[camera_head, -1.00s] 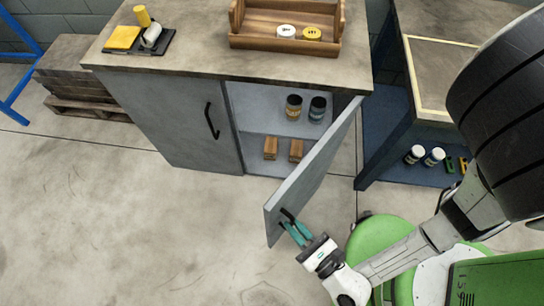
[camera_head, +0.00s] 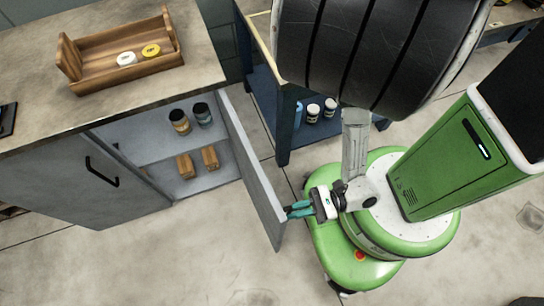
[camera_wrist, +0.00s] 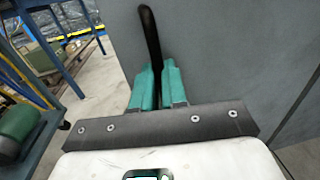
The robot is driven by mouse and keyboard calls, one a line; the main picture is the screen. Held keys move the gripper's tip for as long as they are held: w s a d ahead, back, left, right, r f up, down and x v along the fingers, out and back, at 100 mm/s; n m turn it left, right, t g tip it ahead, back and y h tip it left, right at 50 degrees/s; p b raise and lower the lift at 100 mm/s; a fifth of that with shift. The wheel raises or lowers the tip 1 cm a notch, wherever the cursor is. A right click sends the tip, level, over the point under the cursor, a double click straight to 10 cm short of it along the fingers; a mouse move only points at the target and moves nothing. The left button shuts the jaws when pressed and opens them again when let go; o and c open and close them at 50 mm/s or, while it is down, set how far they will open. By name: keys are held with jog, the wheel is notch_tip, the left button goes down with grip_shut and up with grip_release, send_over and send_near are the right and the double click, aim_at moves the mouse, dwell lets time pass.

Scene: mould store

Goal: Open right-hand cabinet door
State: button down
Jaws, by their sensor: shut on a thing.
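The right-hand cabinet door (camera_head: 252,170) stands swung well out from the grey cabinet, seen nearly edge-on in the head view. My gripper (camera_head: 290,210) is at the door's free end, on its outer face. In the wrist view, the teal fingers (camera_wrist: 155,88) are shut on the black door handle (camera_wrist: 151,40), which rises from between them. The grey door face (camera_wrist: 225,60) fills the right of that view. The left-hand cabinet door (camera_head: 75,185) is closed and has its own black handle (camera_head: 101,171).
Inside the cabinet are two jars (camera_head: 191,118) on the upper shelf and two wooden blocks (camera_head: 198,160) below. A wooden tray (camera_head: 120,57) sits on the cabinet top. A blue-framed workbench (camera_head: 284,125) stands to the right, close to my body. Bare floor lies in front.

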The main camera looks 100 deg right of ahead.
jog(key=shift+s+d, duration=0.1)
jog(key=shift+s, duration=0.05)
jog(key=c, duration=1.2)
grip_release()
jog(key=shift+o, duration=0.2)
jog(key=shift+s, duration=0.1)
